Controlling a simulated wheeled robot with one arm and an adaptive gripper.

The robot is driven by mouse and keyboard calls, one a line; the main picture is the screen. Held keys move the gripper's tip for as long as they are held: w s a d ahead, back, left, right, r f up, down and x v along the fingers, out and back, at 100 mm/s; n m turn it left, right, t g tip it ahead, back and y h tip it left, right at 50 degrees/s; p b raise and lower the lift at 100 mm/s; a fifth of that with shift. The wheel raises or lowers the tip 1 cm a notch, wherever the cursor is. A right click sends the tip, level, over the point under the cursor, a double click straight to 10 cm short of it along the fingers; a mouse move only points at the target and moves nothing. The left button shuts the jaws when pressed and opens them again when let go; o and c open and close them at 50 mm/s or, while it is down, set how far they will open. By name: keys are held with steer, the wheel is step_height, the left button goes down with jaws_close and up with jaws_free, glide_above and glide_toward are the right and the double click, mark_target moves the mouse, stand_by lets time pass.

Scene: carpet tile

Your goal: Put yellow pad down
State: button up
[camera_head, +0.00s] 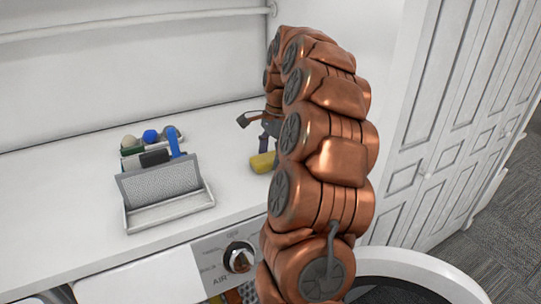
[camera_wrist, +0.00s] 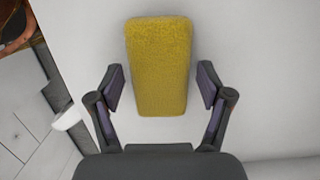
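The yellow pad (camera_head: 262,162) appears to lie on the white top, just left of my copper arm, which may hide part of it. In the wrist view the yellow pad (camera_wrist: 158,65) is a rounded block, upright in the picture between my fingers. My gripper (camera_wrist: 160,84) is open, with a gap on each side of the pad, and neither finger touches it. In the head view my gripper (camera_head: 262,128) is above and behind the pad, partly hidden by my arm.
A grey mesh caddy (camera_head: 165,188) with a blue-handled brush (camera_head: 175,144) and several small items stands left on the white top (camera_head: 70,220). A washer dial (camera_head: 239,259) is at the front and an open round door (camera_head: 425,277) at lower right. The top left of the caddy is clear.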

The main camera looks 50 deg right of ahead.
mark_target(274, 155)
steer(key=shift+o, duration=0.3)
steer(key=shift+s+d+r+b, duration=0.15)
steer(key=shift+r+b, duration=0.1)
steer(key=shift+r, duration=1)
steer(key=shift+w+d+r+b, duration=0.1)
steer(key=shift+d+r+b, duration=0.15)
steer(key=shift+r, duration=1)
steer(key=shift+s+d+r+b, duration=0.1)
steer(key=shift+r+b, duration=0.2)
steer(key=shift+r, duration=0.95)
steer(key=r+p, duration=0.2)
steer(key=r, duration=0.1)
steer(key=r+p, duration=0.1)
steer(key=p, duration=0.1)
steer(key=shift+s+d+r, duration=0.15)
steer(key=shift+d+r, duration=0.2)
steer(key=shift+r, duration=0.05)
steer(key=shift+a, duration=0.1)
